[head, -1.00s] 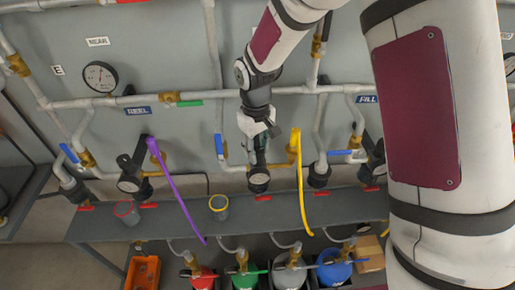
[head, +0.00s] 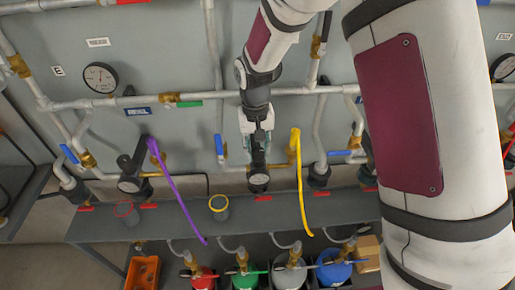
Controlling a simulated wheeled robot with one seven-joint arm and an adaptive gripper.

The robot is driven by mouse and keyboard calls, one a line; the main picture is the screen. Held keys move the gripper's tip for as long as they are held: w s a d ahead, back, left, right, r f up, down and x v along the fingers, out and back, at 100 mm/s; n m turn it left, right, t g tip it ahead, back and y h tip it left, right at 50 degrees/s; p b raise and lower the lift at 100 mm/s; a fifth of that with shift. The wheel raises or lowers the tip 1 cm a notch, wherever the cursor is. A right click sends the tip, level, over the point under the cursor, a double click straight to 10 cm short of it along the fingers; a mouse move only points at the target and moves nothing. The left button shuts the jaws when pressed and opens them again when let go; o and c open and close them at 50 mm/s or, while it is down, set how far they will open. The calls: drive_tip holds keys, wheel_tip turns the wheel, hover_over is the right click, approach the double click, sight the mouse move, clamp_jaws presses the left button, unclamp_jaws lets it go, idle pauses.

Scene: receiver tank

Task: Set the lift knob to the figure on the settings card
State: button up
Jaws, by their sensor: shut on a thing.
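My gripper (head: 258,143) points down at the middle of the pipe wall, its fingers closed on the dark upper part of the middle fitting. I take this dark part to be the lift knob (head: 258,160); my fingers cover much of it and its label is hidden. A small round dial (head: 259,180) with a pale face shows just below it; its marks are too small to read. I cannot make out a settings card or its figure.
A yellow hose (head: 301,185) hangs close to the right of my gripper, a purple hose (head: 178,195) farther left. A grey shelf (head: 285,208) runs below, with a yellow-rimmed cup (head: 219,208). A horizontal pipe (head: 330,90) crosses behind my arm.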

sight(256, 150)
drive_tip(key=o, duration=1.1)
drive_tip(key=shift+o, duration=0.2)
drive_tip(key=shift+r, duration=0.15)
wheel_tip(256, 150, up, 12)
drive_tip(key=shift+a, duration=0.2)
